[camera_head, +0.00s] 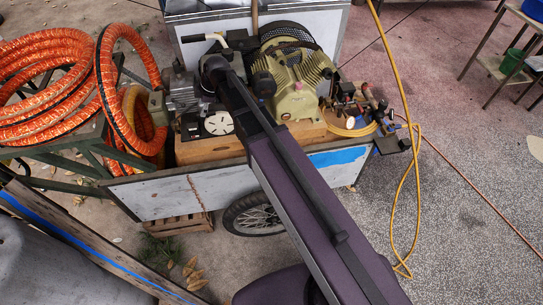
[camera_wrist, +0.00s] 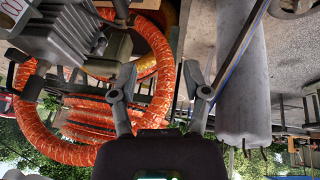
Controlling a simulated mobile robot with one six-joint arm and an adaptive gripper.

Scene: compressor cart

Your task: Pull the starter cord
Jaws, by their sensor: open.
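The grey finned engine (camera_head: 182,95) sits at the left end of the wooden deck on the compressor cart (camera_head: 165,193). It also shows at the upper left of the wrist view (camera_wrist: 62,30). I cannot make out the starter cord or its handle with certainty in either view. My gripper (camera_wrist: 158,82) is open and empty, with its two fingers apart in the wrist view. It is near the engine, with the engine to the left of its fingers there. In the head view my own arm covers the gripper and part of the engine.
A thick orange hose coil (camera_head: 45,75) lies left of the engine on a green frame. The beige compressor (camera_head: 295,85) stands to its right, with a yellow hose (camera_head: 404,190) trailing to the ground. A grey tank (camera_head: 45,265) is at lower left. The floor at right is mostly clear.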

